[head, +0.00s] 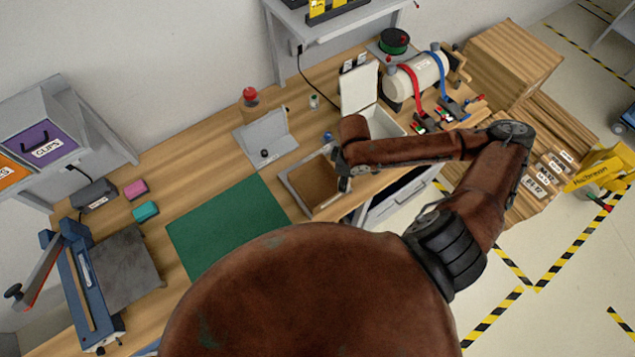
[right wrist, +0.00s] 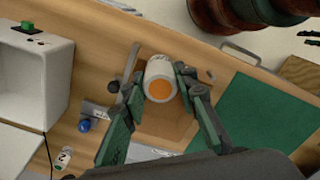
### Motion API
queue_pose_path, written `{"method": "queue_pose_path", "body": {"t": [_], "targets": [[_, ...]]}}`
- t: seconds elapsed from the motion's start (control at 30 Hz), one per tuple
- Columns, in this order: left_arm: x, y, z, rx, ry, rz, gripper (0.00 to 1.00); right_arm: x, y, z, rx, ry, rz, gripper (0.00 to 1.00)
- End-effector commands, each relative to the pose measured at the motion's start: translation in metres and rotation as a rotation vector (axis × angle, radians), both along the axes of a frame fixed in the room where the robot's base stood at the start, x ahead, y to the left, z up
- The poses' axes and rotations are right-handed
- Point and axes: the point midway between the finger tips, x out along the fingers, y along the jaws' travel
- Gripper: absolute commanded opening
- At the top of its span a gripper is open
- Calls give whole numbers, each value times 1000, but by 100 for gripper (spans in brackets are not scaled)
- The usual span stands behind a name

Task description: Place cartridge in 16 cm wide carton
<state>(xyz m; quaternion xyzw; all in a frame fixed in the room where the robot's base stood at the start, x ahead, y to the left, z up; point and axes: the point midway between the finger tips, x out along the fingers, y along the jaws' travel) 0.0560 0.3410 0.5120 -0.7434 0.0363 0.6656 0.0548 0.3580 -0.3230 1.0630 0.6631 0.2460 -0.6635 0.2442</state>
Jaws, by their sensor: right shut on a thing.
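My right gripper (head: 343,178) is low over a grey-rimmed tray with a brown floor (head: 297,196) on the bench. In the right wrist view, the green fingers of this gripper (right wrist: 163,84) are shut on a white cylindrical cartridge with an orange end (right wrist: 160,72). The brown tray floor (right wrist: 168,122) lies behind it; I cannot tell whether the cartridge touches it. An open white carton (head: 360,88) with a raised lid stands just behind my right forearm, which hides part of it. A white box (right wrist: 22,85) shows at the left of the wrist view. My left gripper is not in view.
A green mat (head: 225,228) lies left of the tray, with a grey stand (head: 265,138) behind. Large brown boxes (head: 510,58) are further right. The mat is clear.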

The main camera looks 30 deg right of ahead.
Motion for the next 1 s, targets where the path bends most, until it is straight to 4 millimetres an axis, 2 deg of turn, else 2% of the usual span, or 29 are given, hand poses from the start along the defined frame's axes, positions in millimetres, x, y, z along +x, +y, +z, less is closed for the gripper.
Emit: {"method": "queue_pose_path", "body": {"t": [0.03,0.2,0.4,0.73,0.9,1.0], "targets": [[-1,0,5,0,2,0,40,12,9,-2,5,-3,1,1],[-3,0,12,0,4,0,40,49,26,-18,3,-3,0,1],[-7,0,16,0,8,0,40,75,39,-55,1,-1,-1,1],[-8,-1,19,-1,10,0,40,94,49,-83,-1,-1,0,1],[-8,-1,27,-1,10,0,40,92,47,-105,-1,0,-1,1],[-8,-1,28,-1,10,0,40,92,47,-110,-3,-1,0,1]]}}
